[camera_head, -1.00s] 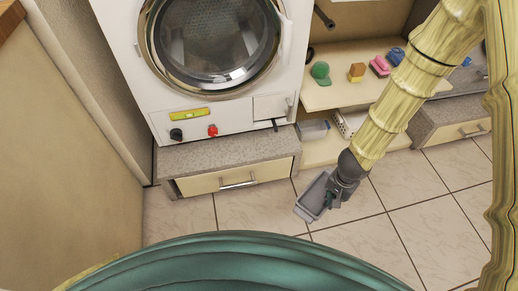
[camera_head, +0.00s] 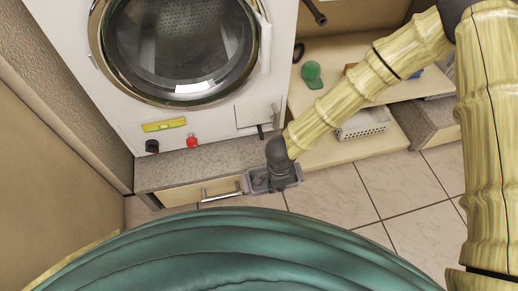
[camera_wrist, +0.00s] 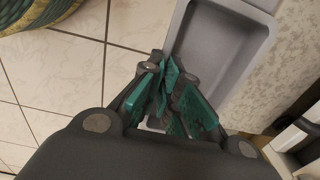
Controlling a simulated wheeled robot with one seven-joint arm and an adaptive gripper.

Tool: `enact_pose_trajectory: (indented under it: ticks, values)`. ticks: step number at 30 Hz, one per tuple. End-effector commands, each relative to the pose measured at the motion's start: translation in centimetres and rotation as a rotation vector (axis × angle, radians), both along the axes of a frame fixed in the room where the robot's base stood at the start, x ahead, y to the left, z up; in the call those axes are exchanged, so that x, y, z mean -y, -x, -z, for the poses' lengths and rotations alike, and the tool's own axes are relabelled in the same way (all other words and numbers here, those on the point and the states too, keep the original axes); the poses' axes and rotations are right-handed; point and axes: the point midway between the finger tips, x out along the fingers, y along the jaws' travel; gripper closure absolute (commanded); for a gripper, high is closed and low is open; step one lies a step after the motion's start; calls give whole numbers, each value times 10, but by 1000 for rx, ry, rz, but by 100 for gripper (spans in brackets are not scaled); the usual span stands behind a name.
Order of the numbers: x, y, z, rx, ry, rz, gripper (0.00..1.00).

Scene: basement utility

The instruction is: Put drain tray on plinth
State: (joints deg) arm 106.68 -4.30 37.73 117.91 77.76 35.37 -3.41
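My gripper (camera_head: 280,176) is shut on the grey drain tray (camera_head: 258,184), a shallow rectangular tray, at its edge. The tray is in the air in front of the right end of the plinth (camera_head: 212,160). The plinth is a speckled grey ledge below the washing machine with a pale drawer front and metal handle. In the wrist view the teal finger pads (camera_wrist: 172,95) close at the tray's near end, and the tray (camera_wrist: 232,45) reaches away from them. My gripper hides part of the tray in the head view.
The white washing machine (camera_head: 85,60) rises behind the plinth. A black knob (camera_head: 152,146), a red knob-like item (camera_head: 192,141) and a yellow-green level (camera_head: 164,125) are at its lower front. A low shelf at right holds a green item (camera_head: 312,75) and a white basket (camera_head: 364,123). The tiled floor (camera_head: 330,195) is clear.

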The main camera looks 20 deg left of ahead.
Motion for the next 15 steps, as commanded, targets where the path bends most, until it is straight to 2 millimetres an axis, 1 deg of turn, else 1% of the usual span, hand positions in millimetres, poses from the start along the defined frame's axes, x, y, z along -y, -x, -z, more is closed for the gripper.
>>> enact_pose_trajectory:
  ticks: [1,9,12,15]
  values:
    - [-7,-10,2,2,-2,2,100]
    - [-35,-53,2,2,-1,2,100]
    - [-43,-65,2,0,-1,2,100]
    - [-47,-72,1,1,-1,2,100]
